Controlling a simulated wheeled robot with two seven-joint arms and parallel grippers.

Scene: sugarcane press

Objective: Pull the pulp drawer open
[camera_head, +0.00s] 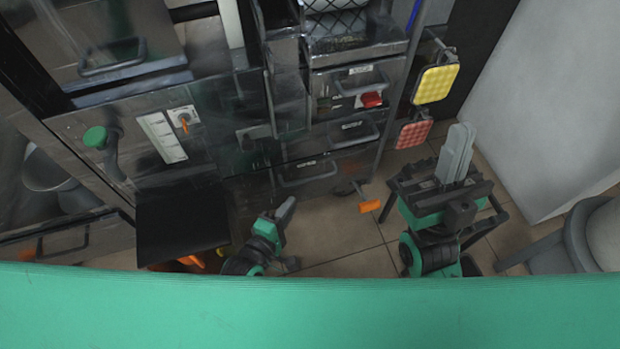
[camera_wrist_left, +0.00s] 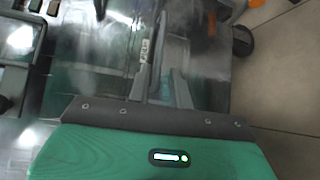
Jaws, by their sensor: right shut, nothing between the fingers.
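A stack of grey drawers with small labels stands in the head view; I cannot read which label marks the pulp drawer. The top drawer (camera_head: 329,86), middle drawer (camera_head: 333,138) and bottom drawer (camera_head: 322,185) each have a dark bar handle. All three look closed. My left gripper (camera_head: 286,210) is low in front of the bottom drawer, near its handle (camera_head: 306,180). The left wrist view shows its fingers (camera_wrist_left: 165,80) beside a labelled drawer front; their gap and any contact are unclear. My right gripper (camera_head: 457,152) points up, shut and empty, right of the drawers.
A yellow pad (camera_head: 436,83) and a red pad (camera_head: 414,133) hang on the cabinet's right side. An orange piece (camera_head: 370,207) is low near the tiled floor (camera_head: 330,240). A black panel (camera_head: 180,220) juts out left of my left gripper. A grey chair (camera_head: 570,245) is at right.

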